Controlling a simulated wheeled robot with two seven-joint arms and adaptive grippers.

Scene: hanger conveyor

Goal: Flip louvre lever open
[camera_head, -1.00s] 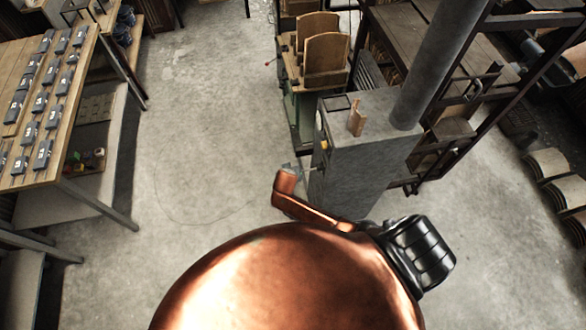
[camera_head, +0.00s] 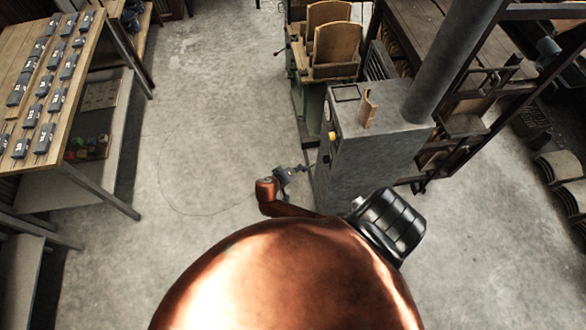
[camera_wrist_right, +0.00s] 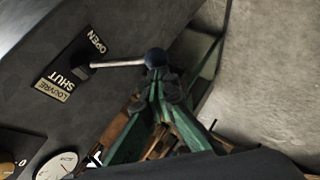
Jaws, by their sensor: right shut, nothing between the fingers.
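The louvre lever (camera_wrist_right: 118,63) is a pale rod with a dark round knob (camera_wrist_right: 155,58), standing out from the dark cabinet face. The label plate beside its pivot reads OPEN, SHUT and LOUVRE (camera_wrist_right: 53,88). My right gripper (camera_wrist_right: 168,82) is shut and empty, its fingertips right by the knob; I cannot tell whether they touch. In the head view my right gripper (camera_head: 283,174) is at the left side of the grey cabinet (camera_head: 365,165), where the lever is too small to make out clearly. My left gripper is not in view.
A round gauge (camera_wrist_right: 57,166) is on the cabinet face at the lower left of the wrist view. A wooden piece (camera_head: 368,108) stands on the cabinet top, beside a thick pipe (camera_head: 450,65). A workbench (camera_head: 65,105) is at the left.

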